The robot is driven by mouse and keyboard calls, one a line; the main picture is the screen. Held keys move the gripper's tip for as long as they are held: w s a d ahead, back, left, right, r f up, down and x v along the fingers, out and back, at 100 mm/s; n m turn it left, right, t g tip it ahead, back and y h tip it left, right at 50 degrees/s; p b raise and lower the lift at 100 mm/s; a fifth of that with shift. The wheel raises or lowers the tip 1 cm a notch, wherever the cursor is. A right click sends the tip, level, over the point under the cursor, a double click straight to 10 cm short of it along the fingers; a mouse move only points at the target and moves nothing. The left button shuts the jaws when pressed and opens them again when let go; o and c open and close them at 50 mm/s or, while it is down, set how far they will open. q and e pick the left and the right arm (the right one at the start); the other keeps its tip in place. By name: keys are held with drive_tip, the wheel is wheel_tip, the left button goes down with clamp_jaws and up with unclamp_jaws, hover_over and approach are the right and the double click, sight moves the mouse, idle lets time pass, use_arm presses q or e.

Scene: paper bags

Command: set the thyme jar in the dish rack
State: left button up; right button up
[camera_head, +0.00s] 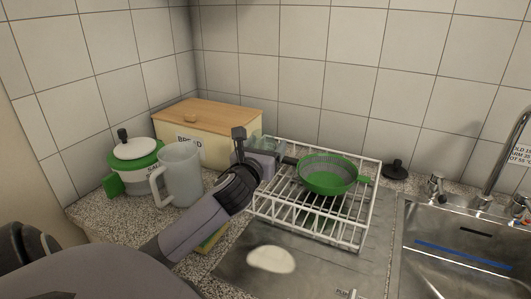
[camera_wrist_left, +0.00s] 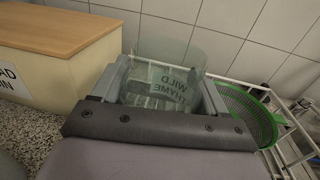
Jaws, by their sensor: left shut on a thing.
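The thyme jar (camera_wrist_left: 170,78) is clear glass with a "WILD THYME" label, which reads upside down in the left wrist view. My left gripper (camera_wrist_left: 160,88) is shut on it, one finger on each side. In the head view the gripper (camera_head: 264,154) is at the back left corner of the dish rack, and the jar (camera_head: 270,143) is mostly hidden behind it. The white wire dish rack (camera_head: 366,213) stands on the counter left of the sink; its wires (camera_wrist_left: 293,155) also show in the left wrist view. I cannot tell whether the jar touches the rack. My right gripper is out of view.
A green strainer (camera_head: 328,178) sits in the rack, right of the jar. A bread bin (camera_head: 222,125) with a wooden lid, a frosted jug (camera_head: 182,174) and a white and green pot (camera_head: 135,165) stand left of the rack. The sink (camera_head: 465,245) is at right; tiled walls close the back.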

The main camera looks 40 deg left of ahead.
use_arm(q)
drive_tip(key=shift+f, duration=0.45)
drive_tip(key=shift+f, duration=0.1)
drive_tip(key=shift+d+f, duration=0.1)
drive_tip(key=shift+f, duration=0.55)
drive_tip(key=o, duration=1.1)
drive_tip(key=shift+s+f, duration=0.1)
drive_tip(key=shift+f, duration=0.15)
drive_tip(key=shift+o, duration=0.2)
drive_tip(key=shift+r, duration=0.2)
drive_tip(key=r+v, duration=0.1)
drive_tip(key=v, duration=1)
drive_tip(key=shift+s+r+b, duration=0.3)
drive_tip(key=shift+s+b, duration=0.05)
drive_tip(key=shift+b, duration=0.05)
drive_tip(key=shift+d, duration=0.15)
drive_tip(key=shift+s, duration=0.1)
